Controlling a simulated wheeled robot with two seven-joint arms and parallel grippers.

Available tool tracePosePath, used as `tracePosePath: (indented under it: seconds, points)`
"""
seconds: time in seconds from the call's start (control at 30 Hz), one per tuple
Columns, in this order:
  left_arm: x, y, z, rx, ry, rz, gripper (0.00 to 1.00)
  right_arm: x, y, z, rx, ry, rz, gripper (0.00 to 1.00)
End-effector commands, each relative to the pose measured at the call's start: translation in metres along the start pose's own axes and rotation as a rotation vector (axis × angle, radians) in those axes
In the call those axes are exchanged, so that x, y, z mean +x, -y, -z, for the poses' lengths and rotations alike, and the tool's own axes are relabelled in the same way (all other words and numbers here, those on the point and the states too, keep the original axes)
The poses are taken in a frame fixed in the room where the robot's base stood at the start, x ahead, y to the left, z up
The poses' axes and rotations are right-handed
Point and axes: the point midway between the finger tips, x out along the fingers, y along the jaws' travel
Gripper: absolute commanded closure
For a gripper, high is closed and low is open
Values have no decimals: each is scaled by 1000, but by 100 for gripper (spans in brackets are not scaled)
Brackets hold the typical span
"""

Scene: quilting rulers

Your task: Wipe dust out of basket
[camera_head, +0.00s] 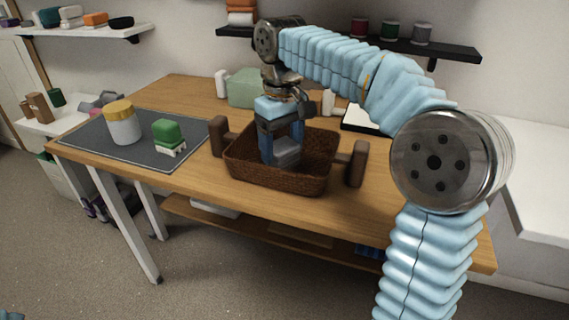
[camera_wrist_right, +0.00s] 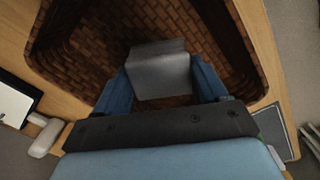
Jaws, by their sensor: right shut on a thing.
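A brown woven basket (camera_head: 245,178) with upright dark handles at its two ends stands on the wooden table (camera_head: 185,95). My right gripper (camera_head: 283,158) points down inside it, shut on a grey block-like cloth or sponge (camera_head: 287,153). In the right wrist view the grey piece (camera_wrist_right: 158,70) sits between the two blue fingers, over the woven bottom of the basket (camera_wrist_right: 90,50). I cannot tell whether it touches the bottom. No dust can be made out. My left gripper is not in view.
A dark mat (camera_head: 90,145) at the table's left holds a jar with a yellow lid (camera_head: 123,125) and a green-and-white brush (camera_head: 168,137). A pale green box (camera_head: 246,88) and a white bottle stand behind the basket. Shelves (camera_head: 420,46) hang on the wall.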

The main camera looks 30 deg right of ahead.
Motion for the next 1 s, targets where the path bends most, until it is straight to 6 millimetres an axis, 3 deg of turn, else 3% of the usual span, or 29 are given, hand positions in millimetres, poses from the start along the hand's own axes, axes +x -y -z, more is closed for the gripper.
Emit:
tracePosePath:
  seconds: [0.03, 0.13, 0.47, 0.8, 1.0]
  points:
    - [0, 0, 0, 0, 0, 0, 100, 0, 0, 0, 0, 0, 0, 52]
    - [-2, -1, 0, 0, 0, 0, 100, -3, 0, 0, 0, 0, 0, 65]
    - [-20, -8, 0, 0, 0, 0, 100, -34, 0, 0, 0, -1, 0, 65]
    - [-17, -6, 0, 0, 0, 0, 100, -58, 0, 0, 1, 0, 0, 65]
    - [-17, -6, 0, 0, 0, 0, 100, -60, 0, 0, 0, 0, 0, 65]
